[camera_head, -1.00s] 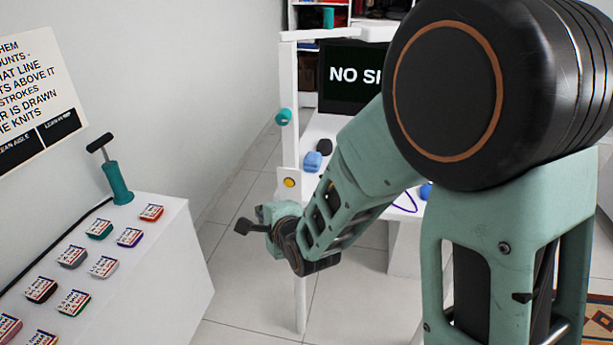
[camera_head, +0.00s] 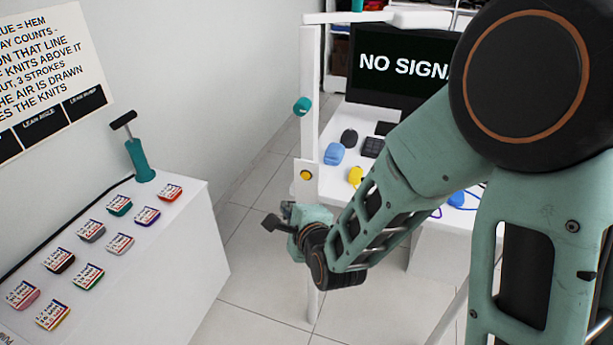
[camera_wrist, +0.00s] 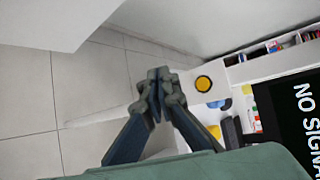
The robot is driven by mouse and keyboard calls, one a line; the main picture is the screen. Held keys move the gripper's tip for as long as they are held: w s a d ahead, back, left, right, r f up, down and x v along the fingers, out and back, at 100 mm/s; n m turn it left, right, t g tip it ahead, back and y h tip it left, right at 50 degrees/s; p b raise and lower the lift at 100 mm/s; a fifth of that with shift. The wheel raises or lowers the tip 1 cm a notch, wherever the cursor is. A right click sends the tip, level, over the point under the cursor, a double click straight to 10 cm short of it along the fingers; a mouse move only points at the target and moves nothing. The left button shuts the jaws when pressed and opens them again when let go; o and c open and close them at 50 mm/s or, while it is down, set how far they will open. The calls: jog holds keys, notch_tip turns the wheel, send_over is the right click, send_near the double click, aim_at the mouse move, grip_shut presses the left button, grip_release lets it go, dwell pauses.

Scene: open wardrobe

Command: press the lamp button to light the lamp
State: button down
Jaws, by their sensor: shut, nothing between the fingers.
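A round yellow button (camera_head: 306,175) sits on a white plate on a white post (camera_head: 308,135), which has a white bar (camera_head: 345,17) across its top. A teal knob (camera_head: 302,106) is higher on the post. The yellow button also shows in the wrist view (camera_wrist: 203,83), to the right of my fingertips. My gripper (camera_head: 272,222) is below and left of the button in the head view, apart from it in the picture. In the wrist view my gripper (camera_wrist: 160,80) has its fingertips together with nothing between them. I cannot tell whether the lamp is lit.
A white counter (camera_head: 190,240) at left holds several small labelled packs and a teal hand pump (camera_head: 139,160). Behind the post, a white desk carries a black "NO SIGNAL" screen (camera_head: 400,65), a blue object (camera_head: 334,154) and a yellow object (camera_head: 355,176). Tiled floor (camera_head: 255,285) lies clear between.

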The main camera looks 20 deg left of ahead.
aim_at(306, 176)
jog(key=shift+w, duration=0.1)
jog(key=shift+w+d+p, duration=0.2)
jog(key=shift+w+p, duration=0.1)
jog(key=shift+w, duration=1.9)
jog(key=shift+w+d+p, duration=0.15)
jog(key=shift+w+p, duration=0.1)
jog(key=shift+w, duration=1.9)
jog(key=shift+w, duration=0.1)
jog(key=shift+w, duration=0.3)
jog(key=shift+w+d, duration=0.1)
jog(key=shift+w, duration=0.35)
jog(key=shift+s+b, duration=0.1)
jog(key=shift+b, duration=0.2)
jog(key=shift+s, duration=0.75)
jog(key=shift+s, duration=0.1)
